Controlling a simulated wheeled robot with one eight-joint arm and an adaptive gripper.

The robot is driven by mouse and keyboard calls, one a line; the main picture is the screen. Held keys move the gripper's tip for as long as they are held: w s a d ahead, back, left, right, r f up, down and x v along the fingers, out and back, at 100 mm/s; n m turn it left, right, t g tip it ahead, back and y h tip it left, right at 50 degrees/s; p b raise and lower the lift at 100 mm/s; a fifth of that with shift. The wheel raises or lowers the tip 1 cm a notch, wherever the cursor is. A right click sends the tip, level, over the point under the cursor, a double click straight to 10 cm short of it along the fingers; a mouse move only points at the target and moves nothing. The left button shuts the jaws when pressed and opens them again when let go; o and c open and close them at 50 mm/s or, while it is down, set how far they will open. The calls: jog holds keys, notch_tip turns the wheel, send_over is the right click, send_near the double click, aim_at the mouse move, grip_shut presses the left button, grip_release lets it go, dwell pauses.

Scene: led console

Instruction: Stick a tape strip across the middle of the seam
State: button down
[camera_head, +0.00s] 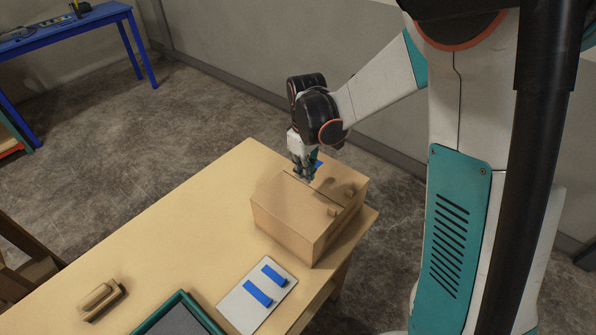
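A light brown box (283,221) stands at the right end of the wooden table. A dark seam line (346,212) shows on its top, partly hidden behind my gripper. My gripper (306,177) points down at the far part of the box top, touching or just above it. A small blue tape strip (318,163) shows right beside the fingers; I cannot tell if it is held or lies on the box. The fingers are too small to read as open or shut. Two more blue tape strips, one upper (273,275) and one lower (257,293), lie on a pale card (236,306) in front of the box.
The wooden table (190,215) is clear left of the box. A wooden block-like tool (101,298) and a teal-rimmed tray (180,318) lie at its front. A blue bench (75,32) stands far left.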

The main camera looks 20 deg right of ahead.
jog(key=shift+w+d+f, duration=0.1)
jog(key=b, duration=0.4)
send_over(304, 197)
jog(key=shift+f, duration=3)
jog(key=shift+f+b, duration=0.65)
jog(key=shift+f, duration=0.2)
jog(key=c, duration=1.7)
grip_release()
